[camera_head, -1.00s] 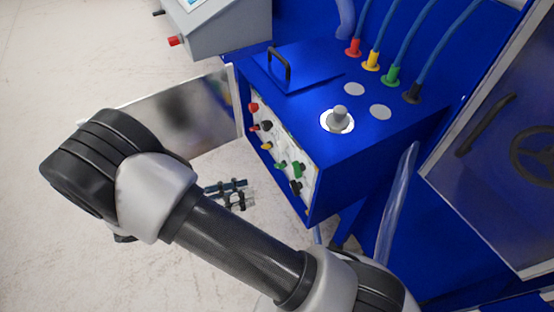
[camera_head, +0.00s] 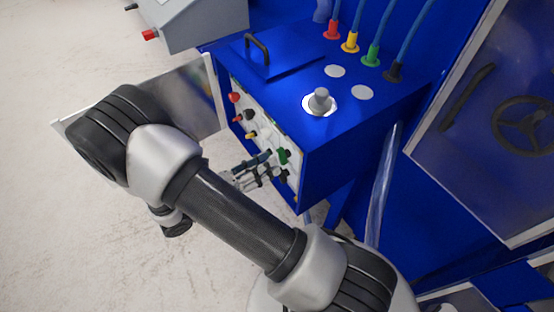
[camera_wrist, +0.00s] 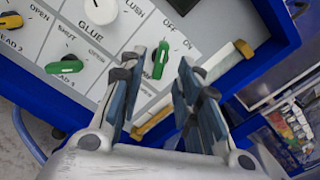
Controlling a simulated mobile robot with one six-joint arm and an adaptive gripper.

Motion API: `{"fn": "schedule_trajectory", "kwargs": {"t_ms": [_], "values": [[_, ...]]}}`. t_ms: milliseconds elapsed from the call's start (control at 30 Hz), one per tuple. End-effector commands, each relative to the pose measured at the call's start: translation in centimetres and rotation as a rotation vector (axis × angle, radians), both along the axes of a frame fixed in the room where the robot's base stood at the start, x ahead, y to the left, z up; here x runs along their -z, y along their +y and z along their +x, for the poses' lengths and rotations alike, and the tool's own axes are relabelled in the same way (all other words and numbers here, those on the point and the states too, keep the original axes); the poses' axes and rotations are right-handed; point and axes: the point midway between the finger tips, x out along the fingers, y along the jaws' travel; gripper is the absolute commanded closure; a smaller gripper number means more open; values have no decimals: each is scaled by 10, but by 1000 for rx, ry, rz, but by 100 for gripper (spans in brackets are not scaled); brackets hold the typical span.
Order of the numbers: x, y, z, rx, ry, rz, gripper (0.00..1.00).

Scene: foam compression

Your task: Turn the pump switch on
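The control panel (camera_wrist: 115,50) is a white, labelled face on the blue machine (camera_head: 340,140). In the wrist view, a green switch (camera_wrist: 160,60) sits on it near "OFF" and "ON" lettering; no pump label is readable. My gripper (camera_wrist: 163,68) is open, with its fingers on either side of this green switch. The left finger looks very close to it, but contact cannot be told. In the head view, my gripper (camera_head: 265,172) is in front of the panel's lower part and partly hides its knobs.
Another green knob (camera_wrist: 65,65), a white GLUE dial (camera_wrist: 98,10) and a yellow knob (camera_wrist: 10,20) are on the same panel. The panel's blue rim (camera_wrist: 262,55) stands close on the right. An open metal door (camera_head: 165,110) is left of the panel, near my arm.

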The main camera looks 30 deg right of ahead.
Motion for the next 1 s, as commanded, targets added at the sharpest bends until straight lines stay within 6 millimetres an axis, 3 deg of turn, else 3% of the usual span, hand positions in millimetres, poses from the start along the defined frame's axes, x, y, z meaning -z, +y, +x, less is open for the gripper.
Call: {"fn": "schedule_trajectory", "kwargs": {"t_ms": [233,633,1000], "values": [[0,-34,1,2,0,0,69],[0,-41,1,0,-1,0,69],[0,-41,1,0,-1,0,94]]}}
